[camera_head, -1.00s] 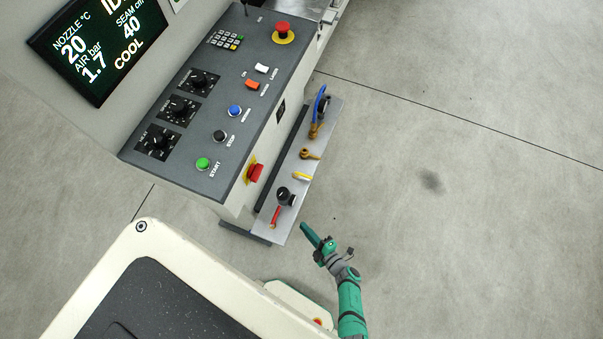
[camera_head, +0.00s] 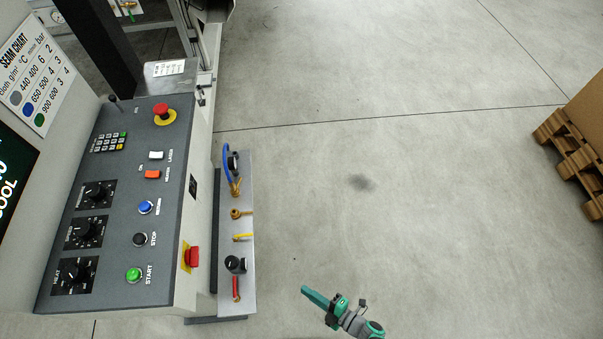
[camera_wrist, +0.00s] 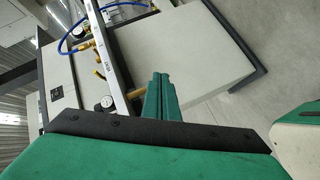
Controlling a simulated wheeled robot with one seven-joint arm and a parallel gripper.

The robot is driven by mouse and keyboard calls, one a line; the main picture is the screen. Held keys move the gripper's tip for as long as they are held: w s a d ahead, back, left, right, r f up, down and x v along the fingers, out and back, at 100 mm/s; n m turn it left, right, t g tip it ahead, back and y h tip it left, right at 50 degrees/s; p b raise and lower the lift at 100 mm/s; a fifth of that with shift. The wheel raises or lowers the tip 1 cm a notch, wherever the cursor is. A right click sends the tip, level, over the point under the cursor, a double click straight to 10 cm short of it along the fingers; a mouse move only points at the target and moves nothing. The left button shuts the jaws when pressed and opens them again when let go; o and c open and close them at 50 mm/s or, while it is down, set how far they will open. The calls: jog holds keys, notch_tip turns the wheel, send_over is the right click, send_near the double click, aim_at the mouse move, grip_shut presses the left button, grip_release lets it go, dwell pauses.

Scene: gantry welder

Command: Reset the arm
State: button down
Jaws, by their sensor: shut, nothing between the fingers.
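My gripper (camera_head: 306,291) is at the bottom of the head view, out over the floor to the right of the control console (camera_head: 208,130). Its green fingers are closed together with nothing between them. In the wrist view, the shut fingers (camera_wrist: 161,84) point toward the side panel with valves and gauges. They appear in front of a brass fitting, and I cannot tell the exact gap. In the head view, floor shows between the gripper and the valve plate (camera_head: 236,200).
The console carries a green start button (camera_head: 134,274), a red emergency knob (camera_head: 163,113) and dials. A wooden pallet (camera_head: 570,150) with a box stands at right. The middle floor is clear.

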jog(key=s+r+m+t+h, duration=0.2)
jog(key=r+m, duration=0.6)
jog(key=r, duration=0.5)
jog(key=s+a+r+m+t+h, duration=0.1)
jog(key=s+r+m+h, duration=0.3)
jog(key=r, duration=0.9)
jog(key=s+a+r+m+t+h, duration=0.1)
jog(key=r+m+t+h, duration=0.3)
jog(key=r+m, duration=0.7)
notch_tip(320, 180, up, 2)
jog(key=shift+s+m+h, duration=0.4)
jog(key=shift+s+h, duration=0.5)
jog(key=shift+h, duration=0.3)
jog(key=shift+d, duration=0.15)
